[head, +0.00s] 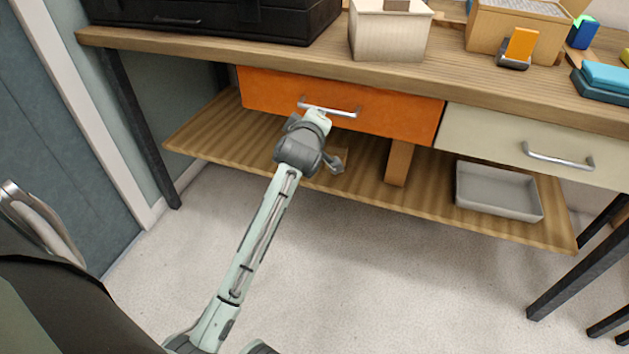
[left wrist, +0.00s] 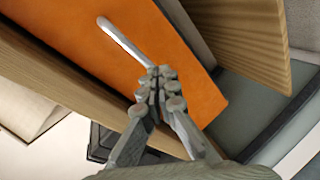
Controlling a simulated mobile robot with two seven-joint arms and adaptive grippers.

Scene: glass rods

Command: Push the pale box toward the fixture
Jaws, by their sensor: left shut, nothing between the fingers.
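A pale box (head: 390,36) with a flat lid and a small block on top stands on the wooden desk top, right of the black case. I cannot tell which thing is the fixture. My left arm reaches up from below to the front of the orange drawer (head: 390,112), lower than the desk top and well apart from the box. In the left wrist view my left gripper (left wrist: 158,84) is shut and empty, close to one end of the drawer's metal handle (left wrist: 122,37). In the head view my own arm largely hides the fingertips. My right gripper is out of view.
The black case (head: 210,14) bounds the desk's left part. A wooden box (head: 484,30), an orange piece in a grey holder (head: 514,62) and blue items (head: 607,78) stand to the right. A grey tray (head: 497,190) sits on the lower shelf (head: 220,140).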

